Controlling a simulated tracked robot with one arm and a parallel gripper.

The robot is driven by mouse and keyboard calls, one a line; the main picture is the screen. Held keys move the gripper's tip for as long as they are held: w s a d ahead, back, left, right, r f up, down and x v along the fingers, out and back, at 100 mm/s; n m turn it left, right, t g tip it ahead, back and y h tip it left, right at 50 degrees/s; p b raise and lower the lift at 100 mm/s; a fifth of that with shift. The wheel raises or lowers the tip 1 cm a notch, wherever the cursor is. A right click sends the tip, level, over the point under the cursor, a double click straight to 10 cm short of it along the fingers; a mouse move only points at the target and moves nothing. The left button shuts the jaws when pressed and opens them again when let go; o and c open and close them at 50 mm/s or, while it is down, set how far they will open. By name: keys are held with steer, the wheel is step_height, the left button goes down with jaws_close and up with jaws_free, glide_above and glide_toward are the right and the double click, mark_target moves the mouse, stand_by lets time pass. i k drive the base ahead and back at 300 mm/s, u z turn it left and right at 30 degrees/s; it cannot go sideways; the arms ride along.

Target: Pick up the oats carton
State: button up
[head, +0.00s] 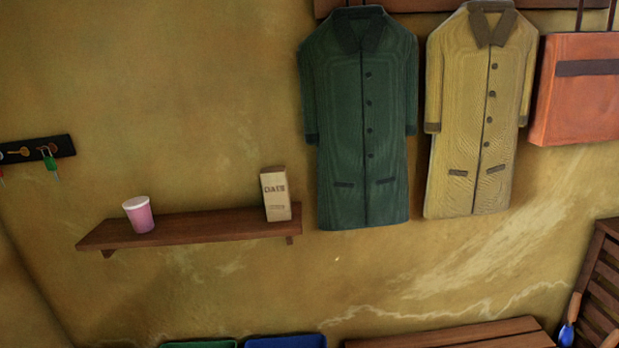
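The oats carton (276,196) is a small tan box with dark lettering. It stands upright near the right end of a brown wooden wall shelf (190,233). My gripper does not show in the head view, so its state and its distance from the carton cannot be seen.
A pink cup (139,215) stands on the shelf's left part. A green coat (361,130) hangs just right of the carton, with a yellow coat (477,120) and an orange bag (578,90) beyond. A key rack (60,147) is at left. Below are a wooden bench (460,336) and a blue bin (285,342).

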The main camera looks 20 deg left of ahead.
mark_target(273, 181)
steer(key=u, duration=0.3)
steer(key=i, duration=1.05)
steer(key=u, duration=0.5)
